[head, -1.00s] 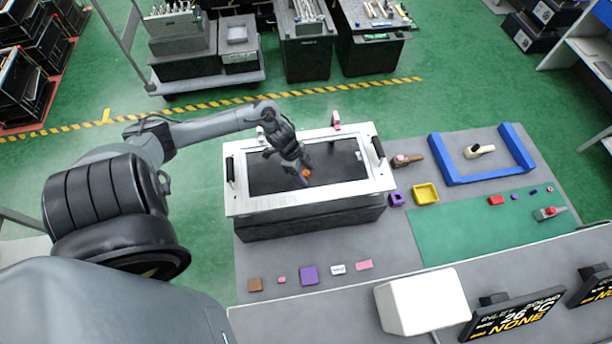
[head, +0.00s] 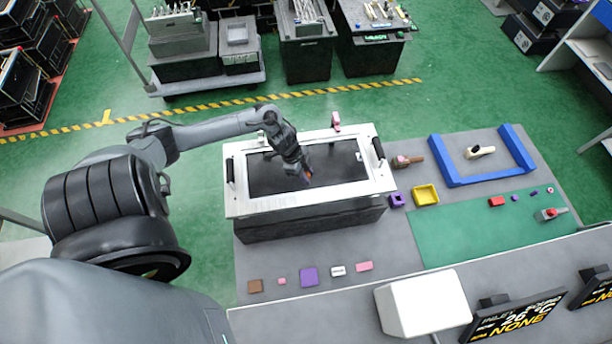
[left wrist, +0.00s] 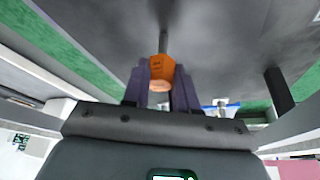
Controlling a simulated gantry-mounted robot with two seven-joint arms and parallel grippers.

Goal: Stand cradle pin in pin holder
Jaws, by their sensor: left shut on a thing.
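My left gripper (head: 304,172) is over the dark recessed top of the white-framed box. It is shut on a small orange piece, likely the cradle pin (left wrist: 161,68). In the left wrist view the orange piece sits between the fingers (left wrist: 161,88), with a thin grey shaft beyond it. In the head view the piece is mostly hidden by the fingers. A small purple block with a dark opening (head: 397,199), possibly the pin holder, stands right of the box. My right gripper is out of view.
The white-framed box (head: 240,206) has black handles at both sides. A yellow tray (head: 426,194) and a blue U-shaped frame (head: 441,168) stand to the right. Several small blocks lie along the table's front. The green mat (head: 470,235) has free room.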

